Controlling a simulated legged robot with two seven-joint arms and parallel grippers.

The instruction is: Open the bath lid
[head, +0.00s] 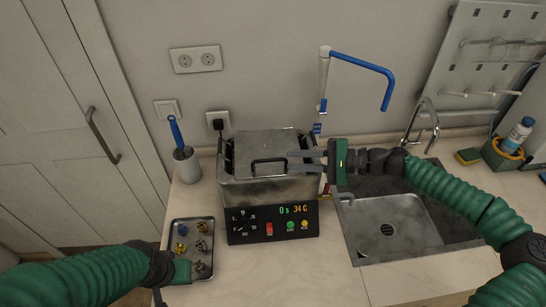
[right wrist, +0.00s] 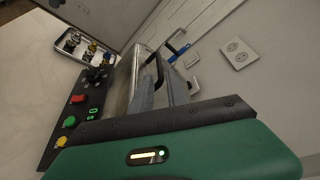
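The bath (head: 270,188) is a metal box with a black control panel on its front. Its grey lid (head: 264,142) lies flat and closed on top, with a black bar handle (head: 268,161) near the front edge. My right gripper (head: 291,160) reaches in from the right, its two fingers apart, with the fingertips at the right end of the handle. In the right wrist view the handle (right wrist: 160,68) shows just beyond the fingers; contact cannot be told.
A metal tray (head: 191,223) with several small brass-coloured parts lies left of the panel (head: 270,220). A white holder with a blue-handled brush (head: 186,162) stands behind it. The sink (head: 385,226) and blue-spouted tap (head: 366,62) are at the right. The front counter is clear.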

